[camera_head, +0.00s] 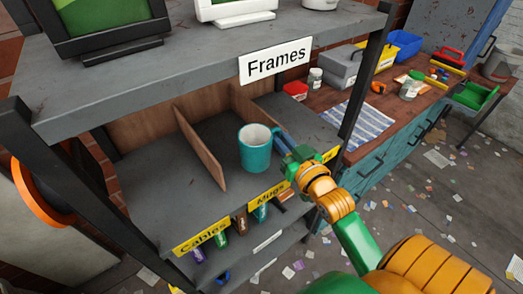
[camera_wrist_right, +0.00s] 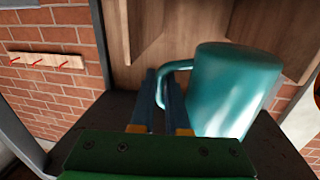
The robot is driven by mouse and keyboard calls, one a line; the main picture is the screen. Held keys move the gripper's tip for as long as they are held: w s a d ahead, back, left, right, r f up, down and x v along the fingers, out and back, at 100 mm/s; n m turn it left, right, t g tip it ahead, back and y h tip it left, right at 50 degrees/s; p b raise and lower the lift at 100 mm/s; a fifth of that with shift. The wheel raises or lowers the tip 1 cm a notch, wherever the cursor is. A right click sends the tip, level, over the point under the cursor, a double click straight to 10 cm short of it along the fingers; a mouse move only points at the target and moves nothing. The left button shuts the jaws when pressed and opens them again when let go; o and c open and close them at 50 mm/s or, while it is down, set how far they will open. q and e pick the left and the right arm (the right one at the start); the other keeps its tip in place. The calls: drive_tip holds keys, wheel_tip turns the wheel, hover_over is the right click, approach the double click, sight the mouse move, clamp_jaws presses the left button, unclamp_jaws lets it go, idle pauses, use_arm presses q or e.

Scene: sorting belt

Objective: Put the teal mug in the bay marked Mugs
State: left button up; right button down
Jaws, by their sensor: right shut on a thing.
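The teal mug (camera_head: 255,150) is upright in the head view, over the middle bay behind the yellow Mugs label (camera_head: 268,193). My right gripper (camera_head: 284,145) reaches in from the right and is shut on the mug's handle. In the right wrist view the mug (camera_wrist_right: 232,92) stands to the right of my blue fingers (camera_wrist_right: 165,88), with its handle between them. I cannot tell whether the mug's base touches the shelf board (camera_head: 222,128). My left gripper is not in view.
A wooden divider (camera_head: 200,150) stands left of the mug, and another (camera_head: 246,104) stands behind it to the right. The yellow Cables label (camera_head: 200,237) marks the left bay. A top shelf with a Frames sign (camera_head: 275,60) overhangs the bays. A black post (camera_head: 362,75) stands right.

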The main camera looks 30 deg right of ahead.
drive_tip(key=a+f, duration=0.1)
drive_tip(key=w+a+f, duration=0.1)
drive_tip(key=shift+w+f, duration=0.3)
drive_tip(key=shift+f, duration=0.05)
wheel_tip(320, 180, down, 3)
drive_tip(key=shift+w+f+b, duration=0.1)
drive_tip(key=shift+w+b, duration=0.05)
drive_tip(key=shift+b, duration=0.15)
drive_tip(key=shift+f, duration=0.3)
